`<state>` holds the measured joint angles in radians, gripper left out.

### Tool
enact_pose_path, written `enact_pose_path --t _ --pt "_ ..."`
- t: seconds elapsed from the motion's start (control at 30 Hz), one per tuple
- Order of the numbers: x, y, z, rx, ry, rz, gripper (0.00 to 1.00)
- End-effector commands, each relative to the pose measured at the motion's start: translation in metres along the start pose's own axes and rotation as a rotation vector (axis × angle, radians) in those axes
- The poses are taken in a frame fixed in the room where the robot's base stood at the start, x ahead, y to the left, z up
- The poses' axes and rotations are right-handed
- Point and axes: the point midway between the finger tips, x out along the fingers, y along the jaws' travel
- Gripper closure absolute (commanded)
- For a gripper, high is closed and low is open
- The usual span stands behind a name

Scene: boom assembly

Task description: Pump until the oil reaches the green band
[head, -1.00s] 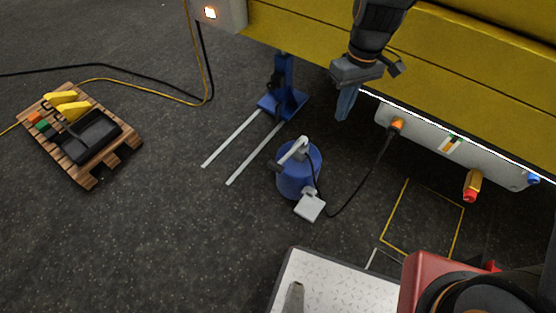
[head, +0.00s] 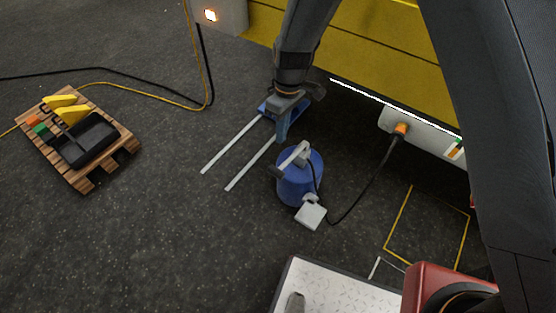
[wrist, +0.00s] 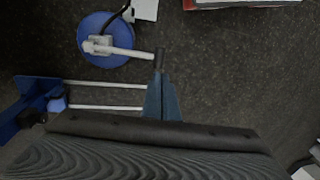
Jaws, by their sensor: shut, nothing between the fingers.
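The blue drum-shaped pump (head: 300,185) stands on the floor, and also shows in the wrist view (wrist: 92,30). Its pale lever (head: 294,155) ends in a dark grip (head: 275,171) on the left; the wrist view shows the lever (wrist: 125,50) too. My gripper (head: 282,138) is shut and empty, pointing down. In the wrist view its fingertips (wrist: 161,78) appear close to the dark grip (wrist: 159,60); I cannot tell if they touch. The gauge with a green mark (head: 455,148) is partly hidden behind my arm, and its oil level is unreadable.
A blue jack with pale forks (head: 232,143) lies behind the gripper. A wooden pallet (head: 85,180) with parts sits left.

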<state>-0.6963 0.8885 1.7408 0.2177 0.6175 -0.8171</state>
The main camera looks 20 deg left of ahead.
Motion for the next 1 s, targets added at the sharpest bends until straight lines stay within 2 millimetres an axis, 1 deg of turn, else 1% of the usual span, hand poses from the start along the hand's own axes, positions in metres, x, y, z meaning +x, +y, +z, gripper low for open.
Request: enact_pose_path --t 0.13,0.23,0.6,0.7,0.83,1.0 --pt "0.011 0.0 0.001 0.0 -0.002 -0.002 1.0" --pt "0.025 -0.001 0.001 0.001 -0.002 -0.002 1.0" --pt "0.098 -0.001 0.001 0.002 -0.003 -0.002 1.0" --pt "0.114 0.0 0.001 0.001 -0.003 -0.002 1.0" --pt "0.129 0.0 0.001 0.002 -0.002 -0.001 1.0" --pt "0.139 0.0 0.0 0.002 -0.001 -0.001 1.0"
